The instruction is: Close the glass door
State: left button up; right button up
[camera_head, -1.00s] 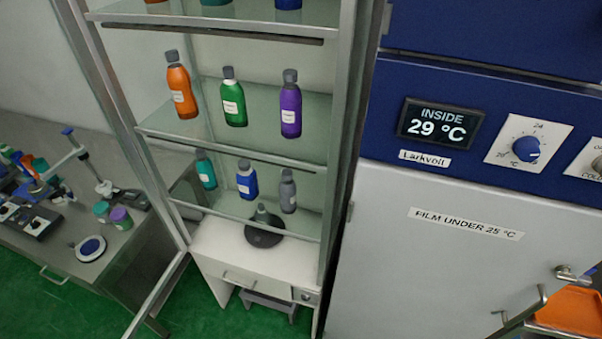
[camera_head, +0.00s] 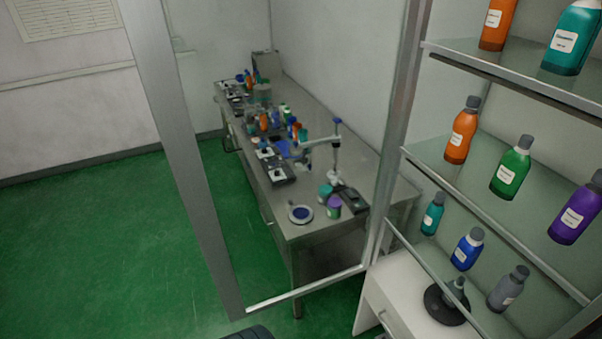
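The glass door (camera_head: 190,165) stands wide open, swung out to the left of the shelf cabinet (camera_head: 505,210). Its metal frame shows as a tall outer post, a bottom rail (camera_head: 305,290) and a post (camera_head: 396,140) on the cabinet side. The bench behind shows through the clear pane. The cabinet front is uncovered, and bottles stand on its shelves. I see no gripper that I can make out, and nothing touches the door. A small dark shape is cut off at the bottom edge; I cannot tell what it is.
A steel bench (camera_head: 345,165) with bottles and instruments stands behind the door against the wall. Orange (camera_head: 461,132), green (camera_head: 511,168) and purple (camera_head: 577,212) bottles stand on a glass shelf. The green floor (camera_head: 90,250) left of the door is clear.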

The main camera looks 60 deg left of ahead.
aim_at(145, 28)
jog(key=k+j+z, duration=0.1)
jog(key=j, duration=0.4)
jog(key=k+j+z, duration=0.1)
jog(key=j, duration=0.35)
jog(key=k+j+z, duration=0.1)
jog(key=j, duration=0.35)
jog(key=k+j+z, duration=0.1)
jog(key=k+j, duration=0.15)
jog(key=j, duration=0.2)
jog(key=k+j+z, duration=0.1)
jog(key=j, duration=0.3)
jog(key=k+j+z, duration=0.1)
jog(key=k+j, duration=0.2)
jog(key=j, duration=0.15)
jog(key=k+j+z, duration=0.1)
jog(key=j, duration=0.3)
jog(key=k+j, duration=0.35)
jog(key=i+j+z, duration=0.05)
